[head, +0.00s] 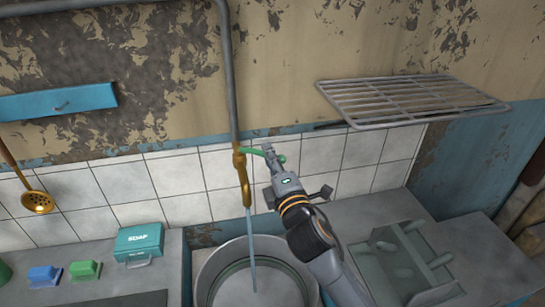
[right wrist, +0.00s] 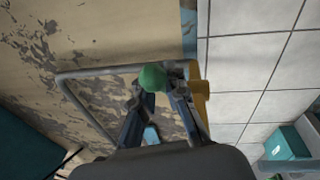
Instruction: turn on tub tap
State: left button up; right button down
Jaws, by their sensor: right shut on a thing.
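The tap (head: 240,165) is brass and sits on a grey pipe against the white tiles. Its green handle (head: 255,151) points right, and its end shows as a green knob in the right wrist view (right wrist: 152,77). My right gripper (head: 272,157) is shut on the green handle, with a finger on either side of it. A thin bluish stream of water (head: 251,240) falls from the spout into the round metal tub (head: 205,280) below. My left gripper is out of view.
A wire rack (head: 410,98) juts from the wall at the right. A grey rack (head: 385,275) stands on the right counter. A teal soap box (head: 139,240), a blue brush (head: 44,275) and a green brush (head: 85,270) are at left. A brass ladle (head: 37,201) hangs far left.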

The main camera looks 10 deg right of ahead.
jog(key=shift+s+a+f+m+h+b, duration=0.15)
jog(key=shift+m+h, duration=0.15)
jog(key=shift+h, duration=0.2)
jog(key=shift+s+a+r+m+h+b, duration=0.15)
jog(key=shift+m+h, duration=0.15)
jog(key=shift+h, duration=0.2)
jog(key=c, duration=1.3)
grip_release()
jog(key=shift+c, duration=0.2)
jog(key=s+f, duration=0.1)
jog(key=s, duration=1.1)
jog(key=shift+d+f, duration=0.35)
jog(key=shift+d, duration=0.05)
jog(key=shift+w, duration=0.1)
